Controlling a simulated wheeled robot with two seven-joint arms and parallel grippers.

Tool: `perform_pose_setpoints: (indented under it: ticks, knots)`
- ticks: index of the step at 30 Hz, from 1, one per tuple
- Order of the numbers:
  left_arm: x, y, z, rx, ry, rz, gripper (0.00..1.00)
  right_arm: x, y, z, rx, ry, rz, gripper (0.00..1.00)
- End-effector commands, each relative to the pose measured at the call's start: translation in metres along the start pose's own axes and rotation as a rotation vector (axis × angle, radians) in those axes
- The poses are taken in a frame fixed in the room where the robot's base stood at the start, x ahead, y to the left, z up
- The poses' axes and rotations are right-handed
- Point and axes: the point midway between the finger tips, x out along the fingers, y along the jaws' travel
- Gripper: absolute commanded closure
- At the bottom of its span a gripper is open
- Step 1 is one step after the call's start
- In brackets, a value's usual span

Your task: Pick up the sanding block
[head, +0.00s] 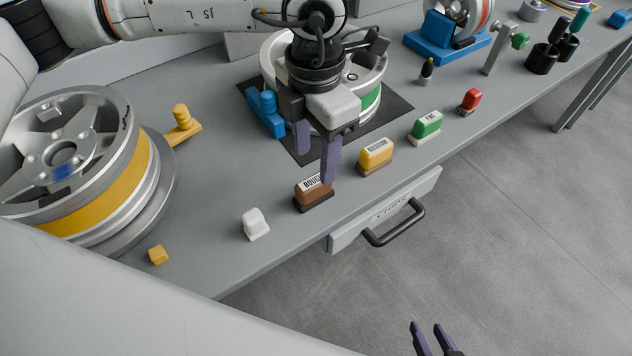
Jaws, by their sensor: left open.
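Three label-topped blocks that look like sanding blocks stand in a row on the grey bench: a brown one (312,194) whose partly covered label seems to read "ROUGH", a yellow one (375,153) and a green one (426,125). My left gripper (316,169) is open, fingers pointing down, just behind and above the brown block. One finger covers part of the brown block's label; I cannot tell whether it touches. Nothing shows between its fingers. My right gripper (427,325) is at the bottom edge over the floor, fingers apart and empty.
A wheel (372,100) on a dark mat stands behind my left gripper. A yellow-banded wheel (100,208) is at the left. A white block (255,223), a small yellow cube (158,255) and a red-topped piece (470,101) are near the front edge. A drawer (345,235) protrudes below.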

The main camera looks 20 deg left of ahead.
Motion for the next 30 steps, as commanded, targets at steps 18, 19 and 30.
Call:
perform_pose_setpoints:
  ticks: [18,19,30]
  knots:
    - [0.073,-0.004,-0.006,0.001,0.0,-0.005,0.52,-0.009,0.001,-0.006,0.005,0.002,0.002,0.69]
    - [0.075,-0.004,-0.006,0.001,0.0,-0.005,0.52,-0.009,0.001,-0.006,0.005,0.001,0.003,0.69]
    - [0.079,-0.004,-0.005,0.001,-0.002,-0.006,0.67,-0.009,0.002,-0.004,0.004,-0.005,0.004,0.69]
